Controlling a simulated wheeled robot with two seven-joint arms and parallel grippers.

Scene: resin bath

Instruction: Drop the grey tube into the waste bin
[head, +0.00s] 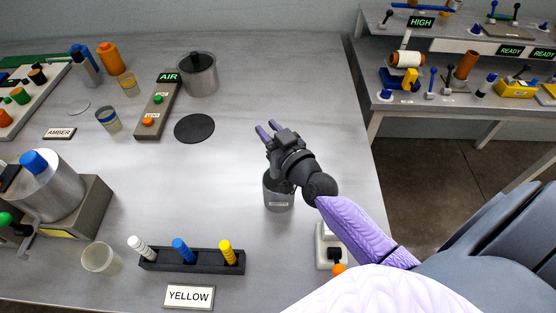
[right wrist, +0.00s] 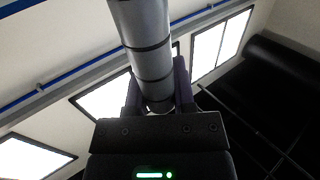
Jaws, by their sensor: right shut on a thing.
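My right gripper (head: 268,130) is above the table, with its purple fingers pointing to the back left. In the right wrist view it is shut on the grey tube (right wrist: 148,45), a grey cylinder with dark bands standing up between the fingers. I cannot make out the tube in the head view. A grey cylindrical container (head: 278,197) with a small label, likely the waste bin, stands just below my right wrist. The wrist partly covers its top, and its label is too small to read. My left gripper is not in view.
A black rack (head: 190,261) with white, blue and yellow pieces stands at the front. A black disc (head: 194,128), AIR box (head: 156,111) and metal pot (head: 197,74) are farther back. A white socket box (head: 329,245) is front right. The table's back right is clear.

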